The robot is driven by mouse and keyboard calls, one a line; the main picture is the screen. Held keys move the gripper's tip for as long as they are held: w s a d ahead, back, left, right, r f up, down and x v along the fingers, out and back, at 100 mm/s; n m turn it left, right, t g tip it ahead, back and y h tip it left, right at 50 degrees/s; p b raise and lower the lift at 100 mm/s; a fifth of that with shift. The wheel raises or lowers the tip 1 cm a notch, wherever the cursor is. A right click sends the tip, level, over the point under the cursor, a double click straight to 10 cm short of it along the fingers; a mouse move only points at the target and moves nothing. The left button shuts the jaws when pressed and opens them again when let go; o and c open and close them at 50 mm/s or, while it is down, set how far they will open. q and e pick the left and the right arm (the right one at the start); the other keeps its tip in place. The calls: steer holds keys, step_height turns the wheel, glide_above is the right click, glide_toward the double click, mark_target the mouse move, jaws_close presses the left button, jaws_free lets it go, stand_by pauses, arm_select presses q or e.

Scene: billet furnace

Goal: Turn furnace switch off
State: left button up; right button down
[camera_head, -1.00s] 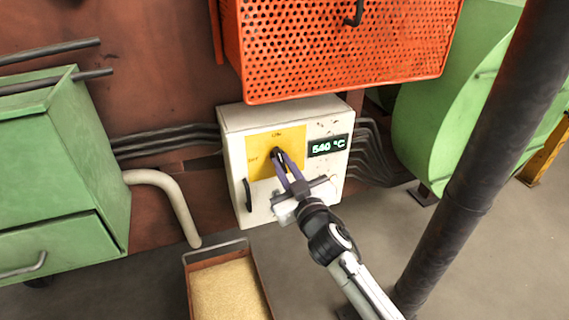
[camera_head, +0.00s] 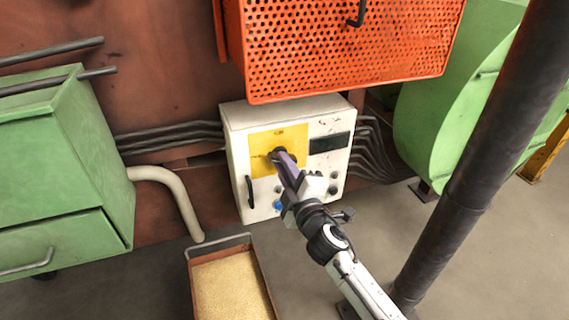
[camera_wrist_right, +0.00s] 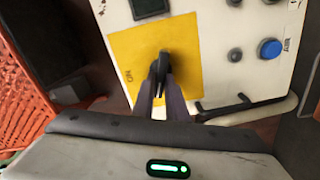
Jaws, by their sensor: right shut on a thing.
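The furnace switch is a dark rotary handle on a yellow plate (camera_head: 262,140) on the front of a white control box (camera_head: 236,128). My right gripper (camera_head: 277,155) is at the plate, its purple-grey fingers shut on the switch handle. In the right wrist view the dark handle (camera_wrist_right: 163,62) shows between the fingertips, in front of the yellow plate (camera_wrist_right: 130,50). The handle's end is partly hidden by the fingers in the head view. The box's display (camera_head: 329,143) is dark and shows no digits. My left gripper is not in view.
An orange perforated guard (camera_head: 340,50) hangs just above the box. A blue button (camera_head: 277,205) and dark knobs sit low on the box. A tray of yellow grains (camera_head: 232,285) is below, a green cabinet (camera_head: 50,170) at left, a dark pole (camera_head: 475,150) at right.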

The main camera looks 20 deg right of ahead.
steer(key=shift+f+n, duration=0.15)
steer(key=shift+n, duration=2.05)
steer(key=c, duration=1.8)
jaws_free()
steer(key=shift+o, duration=0.2)
steer(key=s, duration=1)
steer(key=shift+s+d+p, duration=0.15)
steer(key=shift+s+p, duration=0.05)
steer(key=shift+p, duration=0.15)
